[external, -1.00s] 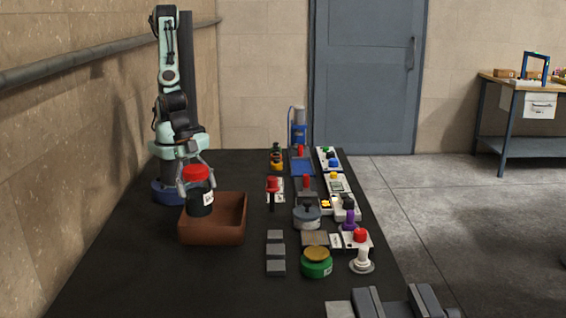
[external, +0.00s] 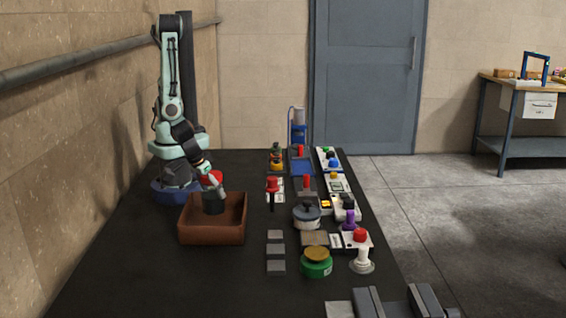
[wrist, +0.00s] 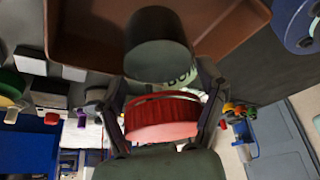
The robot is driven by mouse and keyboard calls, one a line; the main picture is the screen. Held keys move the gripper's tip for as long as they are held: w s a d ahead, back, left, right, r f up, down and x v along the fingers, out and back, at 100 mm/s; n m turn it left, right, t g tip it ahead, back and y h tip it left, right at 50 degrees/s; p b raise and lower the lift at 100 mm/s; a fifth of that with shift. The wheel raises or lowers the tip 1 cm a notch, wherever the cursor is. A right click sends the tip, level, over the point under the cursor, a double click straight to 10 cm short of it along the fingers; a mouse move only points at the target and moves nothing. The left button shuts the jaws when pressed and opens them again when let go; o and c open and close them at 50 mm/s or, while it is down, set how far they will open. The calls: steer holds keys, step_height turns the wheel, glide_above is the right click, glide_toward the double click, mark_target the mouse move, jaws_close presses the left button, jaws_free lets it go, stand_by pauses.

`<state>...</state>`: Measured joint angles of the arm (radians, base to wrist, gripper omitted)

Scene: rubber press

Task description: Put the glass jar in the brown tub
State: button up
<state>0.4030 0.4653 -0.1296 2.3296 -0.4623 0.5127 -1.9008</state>
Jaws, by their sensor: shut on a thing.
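The glass jar (external: 213,204) looks dark with a red lid and part of a white label. It is at the brown tub (external: 210,234), its lower part within the tub's outline in the external view. I cannot tell whether it touches the tub floor. My gripper (external: 213,183) is shut on the jar near the lid. In the wrist view, the fingers of my gripper (wrist: 162,90) flank the red lid, and the jar's dark body (wrist: 158,48) points towards the tub (wrist: 85,45). The jar hides part of the tub's inside.
A red-topped device (external: 272,186) stands right of the tub. The black table (external: 150,275) is clear in front of the tub.

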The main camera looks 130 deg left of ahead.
mark_target(214, 204)
steer(key=shift+f, duration=2.1)
steer(key=shift+f, duration=0.1)
steer(key=o, duration=1.2)
steer(key=v, duration=1.2)
steer(key=shift+a, duration=0.1)
steer(key=s+a+r+m+h, duration=0.1)
steer(key=s+a+r+m, duration=0.2)
steer(key=s+m, duration=0.1)
steer(key=s+a+r+m+h, duration=0.1)
steer(key=s+a+r+m, duration=0.2)
steer(key=m, duration=0.4)
steer(key=s+a+r+m+h, duration=0.1)
steer(key=s+a+r+m, duration=0.2)
steer(key=s+a+m, duration=0.1)
steer(key=shift+s+m+h, duration=0.4)
steer(key=shift+s+m, duration=0.35)
steer(key=shift+m, duration=0.15)
